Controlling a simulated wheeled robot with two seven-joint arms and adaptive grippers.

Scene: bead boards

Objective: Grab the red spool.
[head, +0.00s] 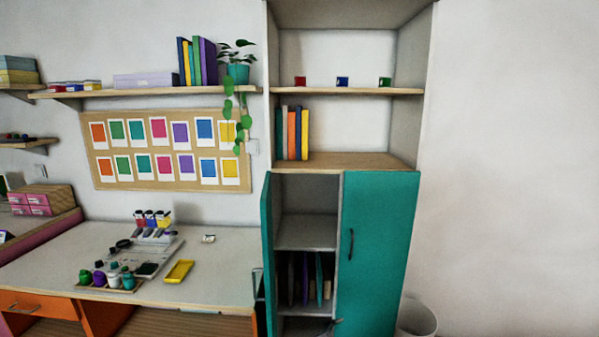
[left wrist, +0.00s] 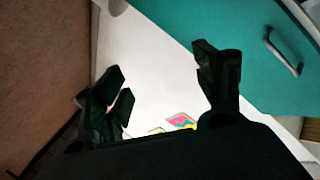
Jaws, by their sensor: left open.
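A small red block-like item (head: 300,81), which looks like the red spool, sits on the upper shelf of the tall cabinet in the head view, at the left of a row. A blue one (head: 342,82) and a green one (head: 385,82) stand apart to its right. My left gripper (left wrist: 160,85) shows in the left wrist view with its fingers spread and nothing between them. A teal door is close to it, and no spool shows in that view. A dark shape low at the cabinet opening in the head view may be part of this gripper. My right gripper is not in view.
The cabinet's right teal door (head: 378,255) is closed and its left door (head: 267,250) stands open. Books (head: 291,133) fill the left of the shelf below the spools. A desk (head: 215,265) with bottles and a yellow tray (head: 179,271) is at left. A bin (head: 416,318) stands at right.

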